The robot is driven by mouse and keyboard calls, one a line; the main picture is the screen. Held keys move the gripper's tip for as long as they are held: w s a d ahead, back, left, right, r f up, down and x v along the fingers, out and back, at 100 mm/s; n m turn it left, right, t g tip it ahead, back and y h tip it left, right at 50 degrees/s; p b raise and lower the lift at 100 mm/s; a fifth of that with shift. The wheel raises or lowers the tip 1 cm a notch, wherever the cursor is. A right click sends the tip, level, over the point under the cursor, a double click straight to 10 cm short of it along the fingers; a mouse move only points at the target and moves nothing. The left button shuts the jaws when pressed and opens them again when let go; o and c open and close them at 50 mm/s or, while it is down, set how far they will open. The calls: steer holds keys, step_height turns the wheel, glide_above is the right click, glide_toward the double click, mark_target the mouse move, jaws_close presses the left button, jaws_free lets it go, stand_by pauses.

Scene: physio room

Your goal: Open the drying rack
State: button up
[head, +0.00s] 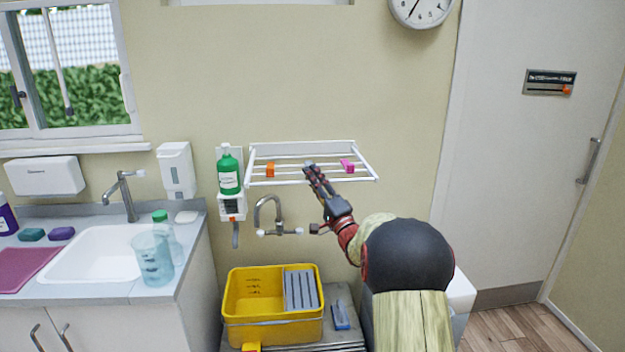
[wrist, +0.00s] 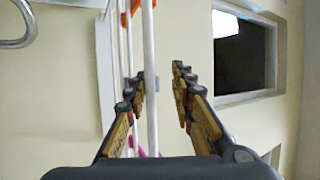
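The white drying rack (head: 356,160) is on the wall above the tap, its barred frame appearing to stick out from the wall. An orange peg (head: 270,170) and a pink peg (head: 347,166) sit on its bars. My gripper (head: 308,168) is at the middle of the rack, overlapping the bars in the head view. In the wrist view my gripper (wrist: 158,78) is open, with fingers apart. A white rack bar (wrist: 151,60) runs between the fingers, nearer the left one. I cannot tell whether it touches that finger.
A green bottle (head: 229,172) stands in a wall holder close to the rack's left end. A tap (head: 270,215) is below, above a yellow tub (head: 238,298). A sink (head: 95,255) is at left and a door (head: 525,150) at right.

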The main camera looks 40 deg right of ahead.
steer(key=shift+o, duration=0.2)
steer(key=v, duration=1.2)
stand_by(0.4)
